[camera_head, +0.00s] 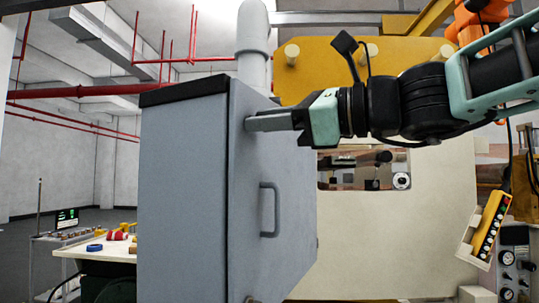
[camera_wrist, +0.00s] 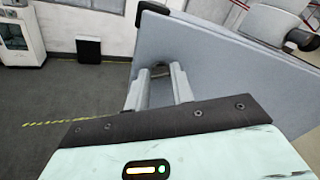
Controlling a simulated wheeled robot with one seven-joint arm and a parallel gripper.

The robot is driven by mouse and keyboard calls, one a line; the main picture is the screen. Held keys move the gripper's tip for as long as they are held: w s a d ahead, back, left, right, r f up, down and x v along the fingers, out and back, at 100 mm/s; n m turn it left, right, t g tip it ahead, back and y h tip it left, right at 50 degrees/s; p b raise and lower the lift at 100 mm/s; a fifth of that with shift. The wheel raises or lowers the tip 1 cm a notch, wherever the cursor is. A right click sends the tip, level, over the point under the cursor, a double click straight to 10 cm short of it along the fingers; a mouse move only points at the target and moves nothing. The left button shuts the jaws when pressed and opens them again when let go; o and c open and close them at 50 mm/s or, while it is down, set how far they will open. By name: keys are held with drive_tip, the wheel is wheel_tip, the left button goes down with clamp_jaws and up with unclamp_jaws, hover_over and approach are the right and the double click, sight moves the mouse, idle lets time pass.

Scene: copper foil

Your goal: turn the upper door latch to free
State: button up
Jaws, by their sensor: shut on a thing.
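The grey cabinet door (camera_head: 290,185) fills the middle of the head view, with a D-shaped handle (camera_head: 264,209) on its face. My gripper (camera_head: 248,121) reaches in from the right, its fingers at the upper part of the door. The upper door latch is hidden by the fingers in the head view. In the wrist view, my gripper (camera_wrist: 158,78) has its two fingers apart against the door face, with a small grey piece, the upper latch (camera_wrist: 158,71), between the tips. The jaws are shut on it. Its exact angle cannot be told.
A small lower latch (camera_head: 250,299) shows at the bottom edge of the door. A thick grey pipe (camera_head: 252,45) rises behind the cabinet top. A yellow and cream machine panel (camera_head: 390,235) stands behind to the right. A worktable (camera_head: 98,248) is at left.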

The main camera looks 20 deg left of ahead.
drive_tip(key=shift+f+n+b, duration=0.2)
drive_tip(key=shift+n+b, duration=5.8)
drive_tip(key=shift+b, duration=0.3)
drive_tip(key=o, duration=1)
drive_tip(key=shift+d, duration=0.1)
drive_tip(key=d+b, duration=0.2)
drive_tip(key=d, duration=0.3)
drive_tip(key=s+d+b, duration=0.1)
drive_tip(key=d, duration=0.5)
drive_tip(key=s+d+b, duration=0.1)
drive_tip(key=d+b, duration=0.1)
drive_tip(key=d, duration=0.4)
drive_tip(key=shift+s+b, duration=0.25)
drive_tip(key=shift+b, duration=0.05)
